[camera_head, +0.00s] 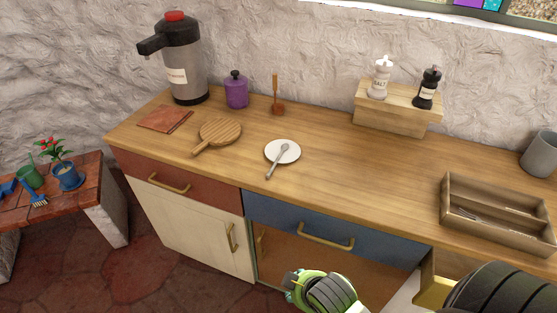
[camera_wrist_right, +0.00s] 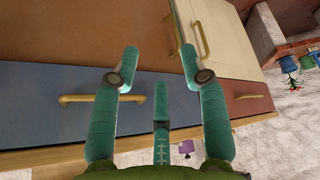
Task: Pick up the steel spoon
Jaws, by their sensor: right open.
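The steel spoon (camera_head: 275,166) lies on a small white plate (camera_head: 294,152) on the wooden counter. Its bowl end rests on the plate and its handle points toward the front edge. My right gripper (camera_wrist_right: 160,62) is open and empty in the right wrist view, its teal fingers spread in front of the cabinet fronts. In the head view only the green and black back of its hand shows at the bottom, below the counter edge and apart from the spoon. My left gripper is not in view.
A round wooden board (camera_head: 221,132) and a purple jar (camera_head: 236,90) stand left of the plate. A wooden cutlery tray (camera_head: 448,205) sits at the right. The blue drawer's handle (camera_head: 326,239) sticks out below the counter edge.

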